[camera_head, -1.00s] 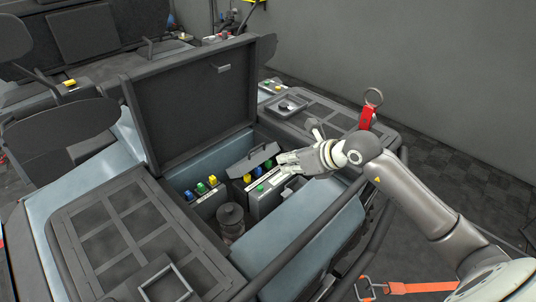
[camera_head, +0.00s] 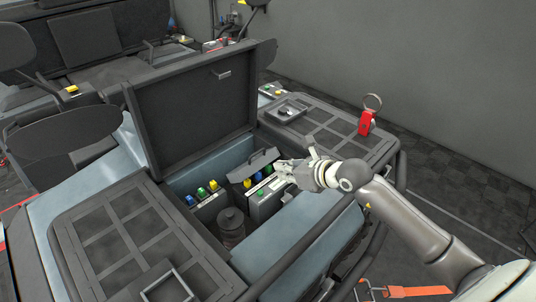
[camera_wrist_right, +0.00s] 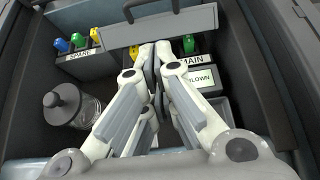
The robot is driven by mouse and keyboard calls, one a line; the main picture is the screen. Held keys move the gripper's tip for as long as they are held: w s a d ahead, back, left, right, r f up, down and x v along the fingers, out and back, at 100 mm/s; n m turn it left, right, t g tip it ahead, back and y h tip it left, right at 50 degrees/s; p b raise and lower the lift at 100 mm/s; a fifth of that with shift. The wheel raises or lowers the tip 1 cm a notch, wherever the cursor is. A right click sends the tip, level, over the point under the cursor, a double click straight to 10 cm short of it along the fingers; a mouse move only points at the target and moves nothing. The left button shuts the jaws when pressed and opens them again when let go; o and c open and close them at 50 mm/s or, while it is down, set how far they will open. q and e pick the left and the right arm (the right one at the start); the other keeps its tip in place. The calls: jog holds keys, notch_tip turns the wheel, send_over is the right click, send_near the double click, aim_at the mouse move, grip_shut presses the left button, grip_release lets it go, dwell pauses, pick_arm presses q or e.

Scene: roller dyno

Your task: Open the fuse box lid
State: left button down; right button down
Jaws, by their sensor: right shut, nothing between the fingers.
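The fuse box lid (camera_head: 251,164) is a small grey flap with a dark handle (camera_wrist_right: 150,10). It stands raised and tilted at the back of the main fuse box (camera_head: 268,205), and coloured fuses show below it. In the right wrist view the lid (camera_wrist_right: 190,24) spans the top, just beyond my fingertips. My right gripper (camera_head: 280,170) is shut and empty, over the fuse row in front of the lid. In the wrist view its fingertips (camera_wrist_right: 160,52) hide some fuses; I cannot tell whether they touch the lid. My left gripper is out of view.
A large dark cover (camera_head: 192,105) stands open behind the bay. A spare fuse block (camera_head: 208,200) and a capped jar (camera_head: 231,226) sit left of the fuse box. Blue-grey padding (camera_head: 310,240) borders the bay in front. A red tag (camera_head: 366,122) stands on the right panel.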

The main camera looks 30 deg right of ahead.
aim_at(258, 158)
jog(key=shift+w+a+f+p, duration=0.1)
jog(key=shift+w+a+p, duration=0.25)
jog(key=shift+w, duration=0.65)
jog(key=shift+w+a+f+p, duration=0.1)
jog(key=shift+w+a+p, duration=0.3)
jog(key=shift+w, duration=0.6)
jog(key=shift+w+a+f+p, duration=0.1)
jog(key=shift+w+a+p, duration=0.25)
jog(key=shift+w, duration=0.65)
jog(key=shift+r, duration=0.15)
jog(key=shift+w+r, duration=0.1)
jog(key=shift+r, duration=0.05)
jog(key=shift+w+g+p, duration=0.2)
jog(key=shift+g+p, duration=0.2)
jog(key=shift+p, duration=0.1)
